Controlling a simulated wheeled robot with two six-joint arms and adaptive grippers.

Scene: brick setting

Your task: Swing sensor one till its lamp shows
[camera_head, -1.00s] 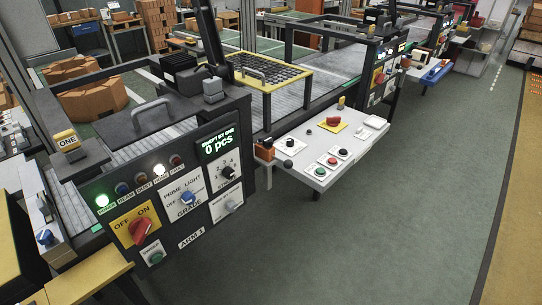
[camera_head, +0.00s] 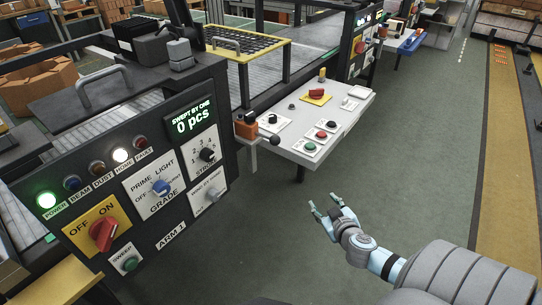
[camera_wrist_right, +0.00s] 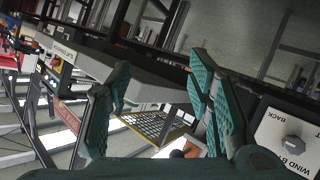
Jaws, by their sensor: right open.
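An orange block (camera_head: 246,125) sits on a bracket at the near left corner of the white console, with a black ball knob (camera_head: 275,141) beside it. I cannot tell whether this is sensor one. On the ARM 1 panel (camera_head: 150,235), the green POWER lamp (camera_head: 47,200) and white HOME lamp (camera_head: 121,155) are lit. The BEAM lamp (camera_head: 72,183) looks dark. My right gripper (camera_head: 326,205) is open and empty over the floor, right of the panel and in front of the console. Its spread teal fingers also show in the right wrist view (camera_wrist_right: 160,75). My left gripper is not in view.
The panel has a red OFF/ON switch (camera_head: 103,234), a blue GRADE knob (camera_head: 160,187) and a stroke knob (camera_head: 207,155). The white console (camera_head: 335,125) carries several buttons. A grey knob (camera_wrist_right: 293,145) marked WIND BY shows in the wrist view. Green floor (camera_head: 430,150) is clear.

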